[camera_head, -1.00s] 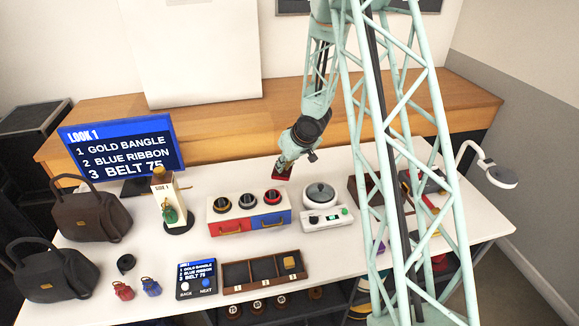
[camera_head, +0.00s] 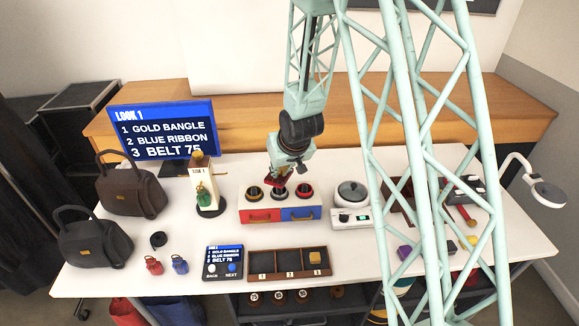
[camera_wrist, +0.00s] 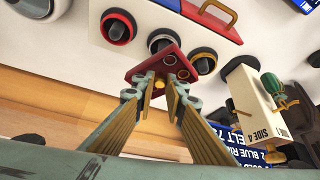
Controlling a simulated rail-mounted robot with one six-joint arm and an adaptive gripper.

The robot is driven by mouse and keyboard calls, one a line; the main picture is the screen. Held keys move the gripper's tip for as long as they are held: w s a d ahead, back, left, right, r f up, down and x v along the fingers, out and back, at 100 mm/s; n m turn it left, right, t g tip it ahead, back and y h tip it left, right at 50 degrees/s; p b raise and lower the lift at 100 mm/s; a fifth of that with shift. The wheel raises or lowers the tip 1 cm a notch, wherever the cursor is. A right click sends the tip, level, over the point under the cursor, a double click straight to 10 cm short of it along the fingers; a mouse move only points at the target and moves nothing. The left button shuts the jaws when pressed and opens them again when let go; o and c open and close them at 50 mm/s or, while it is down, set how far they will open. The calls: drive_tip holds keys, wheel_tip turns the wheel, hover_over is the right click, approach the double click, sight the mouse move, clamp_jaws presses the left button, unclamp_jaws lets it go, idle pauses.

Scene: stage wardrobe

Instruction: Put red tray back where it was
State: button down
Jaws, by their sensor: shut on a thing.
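My gripper (camera_head: 284,172) is shut on the small red tray (camera_head: 279,182) and holds it in the air in the head view, just behind and above a drawer box (camera_head: 281,214). In the wrist view the red tray (camera_wrist: 139,70) lies at the fingertips, with a yellow knob between them. The drawer box has a red and a blue drawer front and three dark round items on top. In the wrist view the tray overlaps the middle item. I cannot tell how far the tray is above the box.
A three-slot tray (camera_head: 289,264) lies in front. Bags (camera_head: 92,238) and a screen (camera_head: 163,130) stand left. My lattice column hides part of the right side.

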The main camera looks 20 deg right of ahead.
sight(274, 180)
drive_tip(key=shift+s+a+r, duration=0.2)
drive_tip(key=shift+s+a, duration=0.45)
drive_tip(key=shift+a, duration=0.05)
drive_tip(key=shift+s+a+r, duration=0.2)
drive_tip(key=shift+s+a, duration=0.45)
drive_tip(key=shift+a, duration=0.05)
drive_tip(key=shift+s+d, duration=0.1)
drive_tip(key=shift+d, duration=0.05)
